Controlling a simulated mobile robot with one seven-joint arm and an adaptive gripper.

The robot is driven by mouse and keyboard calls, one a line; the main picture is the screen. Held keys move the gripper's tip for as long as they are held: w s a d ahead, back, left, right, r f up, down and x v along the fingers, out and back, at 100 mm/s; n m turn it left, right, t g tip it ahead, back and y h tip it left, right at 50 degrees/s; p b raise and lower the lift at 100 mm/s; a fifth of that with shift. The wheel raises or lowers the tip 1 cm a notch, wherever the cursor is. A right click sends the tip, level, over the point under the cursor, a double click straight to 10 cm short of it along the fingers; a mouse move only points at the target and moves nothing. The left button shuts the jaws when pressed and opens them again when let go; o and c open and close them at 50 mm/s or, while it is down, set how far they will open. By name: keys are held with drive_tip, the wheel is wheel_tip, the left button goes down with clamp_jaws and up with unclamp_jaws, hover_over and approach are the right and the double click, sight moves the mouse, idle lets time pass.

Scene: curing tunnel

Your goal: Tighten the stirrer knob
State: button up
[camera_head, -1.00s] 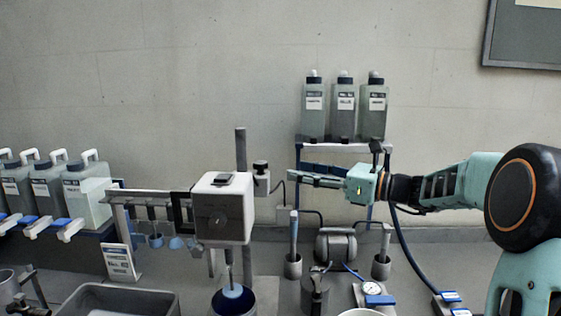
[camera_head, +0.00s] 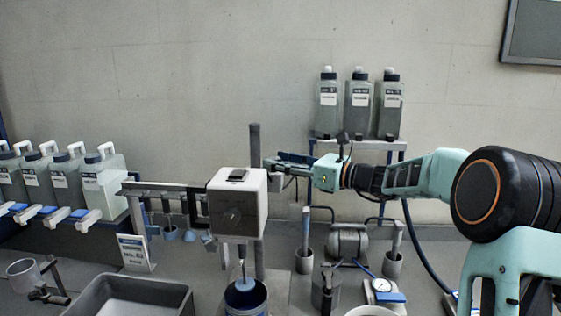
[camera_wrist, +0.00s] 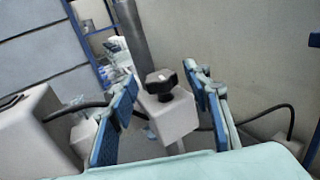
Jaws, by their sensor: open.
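The stirrer knob (camera_wrist: 161,82) is a black lobed knob on top of a pale clamp block (camera_wrist: 172,117) beside a grey upright post (camera_wrist: 132,35). In the head view the post (camera_head: 255,145) stands behind the white stirrer head (camera_head: 238,202), and the knob is hidden by my fingers. My gripper (camera_head: 268,164) reaches in from the right at the height of the knob. In the wrist view my gripper (camera_wrist: 159,77) is open, with its blue-padded fingers on either side of the knob. A gap shows on both sides, so I see no contact.
The stirrer shaft goes down into a blue pot (camera_head: 246,297). A black cable (camera_wrist: 262,112) runs beside the clamp. Bottles (camera_head: 358,108) stand on a rack behind my arm. A grey tray (camera_head: 132,294) sits at front left. A pump (camera_head: 348,241) stands below my arm.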

drive_tip(key=shift+c, duration=0.5)
drive_tip(key=c, duration=1.1)
drive_tip(key=shift+o, duration=0.2)
drive_tip(key=shift+f, duration=0.1)
drive_tip(key=shift+t+b, duration=0.4)
drive_tip(key=shift+b, duration=0.25)
drive_tip(key=m+t+h+b, duration=0.1)
drive_tip(key=m+t+b, duration=0.1)
drive_tip(key=b, duration=0.1)
drive_tip(key=shift+s+a+f+h, duration=0.1)
drive_tip(key=shift+s+a+h, duration=0.1)
drive_tip(key=shift+h, duration=0.2)
drive_tip(key=m+t+h+b, duration=0.2)
drive_tip(key=b, duration=0.2)
drive_tip(key=shift+s+a, duration=0.1)
drive_tip(key=shift+r+t+b, duration=0.2)
drive_tip(key=shift+t+b, duration=0.1)
drive_tip(key=shift+b, duration=0.2)
drive_tip(key=shift+m+h, duration=0.3)
drive_tip(key=shift+r, duration=0.1)
